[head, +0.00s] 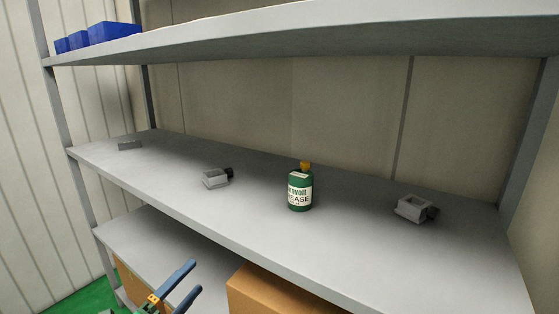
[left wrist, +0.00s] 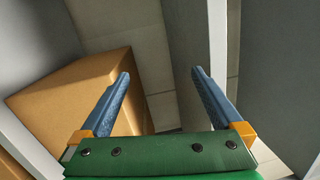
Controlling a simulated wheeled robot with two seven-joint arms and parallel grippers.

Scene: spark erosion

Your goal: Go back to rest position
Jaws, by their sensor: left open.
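My left gripper (head: 178,287) shows at the bottom of the head view, in front of the lower shelf. Its two blue fingers are apart with nothing between them. In the left wrist view the gripper (left wrist: 160,85) is also open and empty, with a cardboard box beyond its left finger. My right gripper is not in view.
The middle shelf (head: 150,174) holds a green grease bottle (head: 299,194), two grey metal parts (head: 215,179) (head: 411,209) and a flat grey block (head: 130,145). Cardboard boxes (head: 262,290) stand on the lower shelf. Blue bins (head: 110,33) sit on the upper shelf.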

